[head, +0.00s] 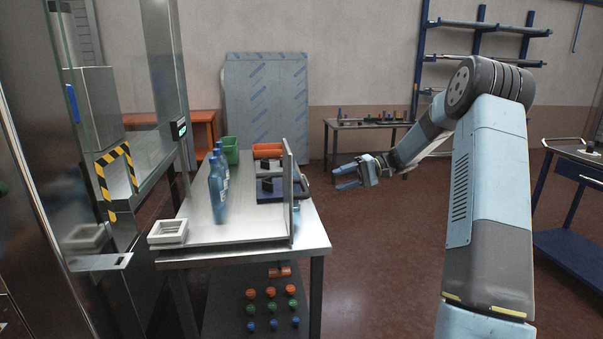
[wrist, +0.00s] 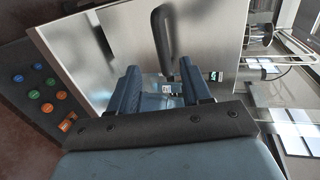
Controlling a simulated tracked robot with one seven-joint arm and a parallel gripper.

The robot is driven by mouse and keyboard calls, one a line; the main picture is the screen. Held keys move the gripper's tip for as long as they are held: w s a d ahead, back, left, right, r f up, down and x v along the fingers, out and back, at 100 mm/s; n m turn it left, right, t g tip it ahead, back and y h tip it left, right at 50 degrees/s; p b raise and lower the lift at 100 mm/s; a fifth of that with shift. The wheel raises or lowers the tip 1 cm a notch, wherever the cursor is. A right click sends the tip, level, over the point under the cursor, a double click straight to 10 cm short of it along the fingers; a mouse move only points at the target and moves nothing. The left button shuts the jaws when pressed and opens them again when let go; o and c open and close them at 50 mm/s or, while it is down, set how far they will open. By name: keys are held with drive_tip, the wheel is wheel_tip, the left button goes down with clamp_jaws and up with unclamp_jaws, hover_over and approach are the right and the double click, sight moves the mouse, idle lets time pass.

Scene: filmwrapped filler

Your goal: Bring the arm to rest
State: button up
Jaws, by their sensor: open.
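My arm reaches out from the right side of the head view, bends at a dark elbow and extends toward the middle. My gripper (head: 346,178) is in the air to the right of the steel table (head: 235,234), apart from its upright panel (head: 288,196). In the wrist view my gripper's two blue fingers (wrist: 160,84) are spread apart. I see nothing held between them. A steel surface with a dark elongated handle or slot (wrist: 163,38) lies beyond the fingertips.
Blue bottles (head: 217,188), a green bin (head: 230,148), an orange bin (head: 268,151) and a white frame (head: 167,232) stand on the steel table. A steel machine with a striped guard (head: 106,185) is at left. Open floor (head: 385,260) lies between the table and my arm.

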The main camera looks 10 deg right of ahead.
drive_tip(key=s+a+r+h, duration=0.4)
drive_tip(key=s+r+h, duration=0.1)
drive_tip(key=s, duration=0.5)
drive_tip(key=s+a+r+h, duration=0.4)
drive_tip(key=s, duration=0.6)
drive_tip(key=s+d+r+t+h, duration=0.1)
drive_tip(key=s+d+t+h, duration=0.1)
drive_tip(key=s, duration=0.9)
drive_tip(key=s+d+r+t+h, duration=0.1)
drive_tip(key=s+t+h, duration=0.3)
drive_tip(key=s, duration=0.7)
drive_tip(key=shift+d+r, duration=0.25)
drive_tip(key=shift+d, duration=0.55)
drive_tip(key=shift+s, duration=0.1)
drive_tip(key=shift+c, duration=0.5)
